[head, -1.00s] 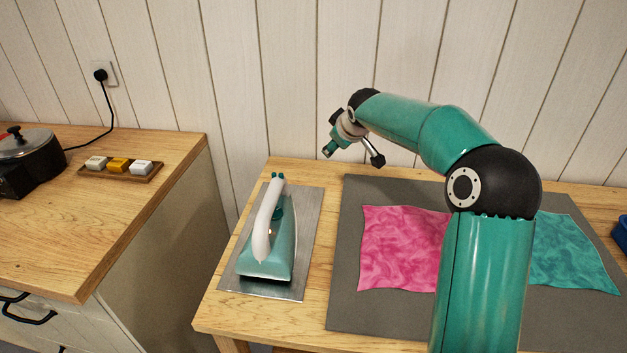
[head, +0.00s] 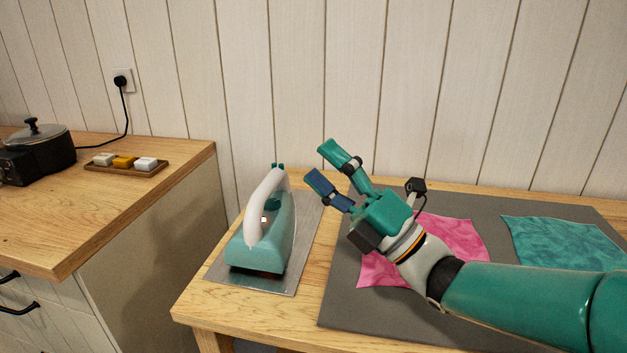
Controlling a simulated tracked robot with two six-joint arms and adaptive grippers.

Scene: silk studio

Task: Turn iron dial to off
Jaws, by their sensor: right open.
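The iron (head: 262,250) stands on a metal plate (head: 305,222) at the table's left side. It has a teal body and a white arched handle. A darker teal round part, seemingly the dial (head: 273,202), shows partly under the handle; its setting cannot be read. A small white and red mark shows at the handle's side. My right gripper (head: 322,164) is open and empty, to the right of the iron and apart from it. Its two fingers point up and left toward the wall. My left gripper is out of view.
A grey mat (head: 340,298) with a pink cloth (head: 460,238) and a teal cloth (head: 562,243) lies right of the iron. On the left counter are a dark pot (head: 38,155) and a wooden tray (head: 150,172) with small blocks. A plug sits in the wall socket (head: 123,80).

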